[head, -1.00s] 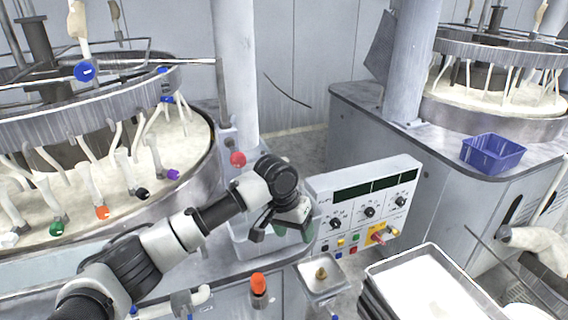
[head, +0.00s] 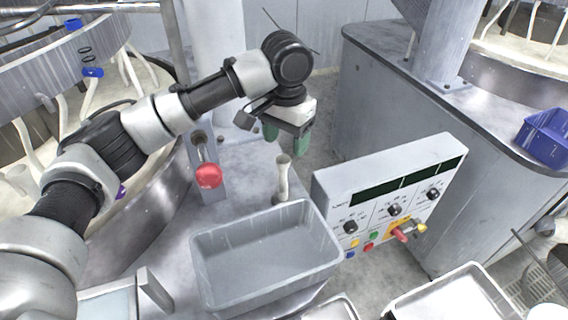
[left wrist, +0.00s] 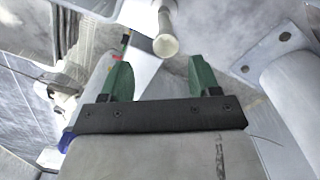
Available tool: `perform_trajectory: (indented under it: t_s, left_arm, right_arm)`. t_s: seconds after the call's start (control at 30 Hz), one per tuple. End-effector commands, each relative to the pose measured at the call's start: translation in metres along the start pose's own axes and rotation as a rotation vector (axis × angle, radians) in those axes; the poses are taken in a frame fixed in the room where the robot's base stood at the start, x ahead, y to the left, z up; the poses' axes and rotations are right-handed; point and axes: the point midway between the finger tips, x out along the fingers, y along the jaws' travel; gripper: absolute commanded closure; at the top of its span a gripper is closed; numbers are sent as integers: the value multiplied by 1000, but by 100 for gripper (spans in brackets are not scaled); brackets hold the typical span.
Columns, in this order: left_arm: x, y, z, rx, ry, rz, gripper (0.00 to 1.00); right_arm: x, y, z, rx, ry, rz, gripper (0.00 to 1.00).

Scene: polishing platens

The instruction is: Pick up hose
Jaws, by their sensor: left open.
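A short off-white hose (head: 283,180) stands upright on the grey machine top, behind the grey bin. My left gripper (head: 286,138), with green fingertips, is open and empty. In the head view it is just above the hose's top end, with fingertips pointing down. In the left wrist view the hose end (left wrist: 166,42) shows as a pale round tube, beyond and roughly between the two green fingers of the gripper (left wrist: 162,70). I see no contact between them. My right gripper is not in view.
The grey bin (head: 212,282) stands in front of the hose. A red knob (head: 208,176) is to its left, and a control panel (head: 330,200) to its right. A blue basket (head: 545,140) is at the far right. A round platen machine is at left.

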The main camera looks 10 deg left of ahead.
Motion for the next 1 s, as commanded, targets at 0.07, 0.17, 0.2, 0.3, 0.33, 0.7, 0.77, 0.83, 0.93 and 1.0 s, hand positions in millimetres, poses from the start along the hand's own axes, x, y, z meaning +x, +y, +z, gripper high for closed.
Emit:
perform_trajectory:
  t_s: [0.07, 0.17, 0.2, 0.3, 0.33, 0.7, 0.77, 0.83, 0.93, 1.0]
  left_arm:
    - [14, -1, 1, -1, -6, 0, 38]
    - [29, -1, 1, -1, -4, 0, 38]
    - [34, -1, 1, -1, -4, 0, 38]
    - [42, -1, 0, -1, -2, 1, 38]
    - [44, -1, 0, -1, -2, 1, 38]
    - [90, -9, 0, -1, -3, 1, 38]
    - [94, -9, 0, -1, -2, 0, 38]
    - [96, -9, 0, 0, 0, 0, 38]
    - [97, -8, 0, 0, 0, 0, 38]
    - [97, -8, 0, 0, 0, 0, 38]
  right_arm:
    - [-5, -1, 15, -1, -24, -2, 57]
    - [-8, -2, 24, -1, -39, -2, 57]
    - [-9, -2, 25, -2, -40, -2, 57]
    - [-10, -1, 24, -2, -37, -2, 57]
    - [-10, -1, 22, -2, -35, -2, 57]
    - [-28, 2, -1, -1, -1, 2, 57]
    - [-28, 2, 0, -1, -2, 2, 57]
    - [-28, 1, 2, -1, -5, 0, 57]
    - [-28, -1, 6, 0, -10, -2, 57]
    - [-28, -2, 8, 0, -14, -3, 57]
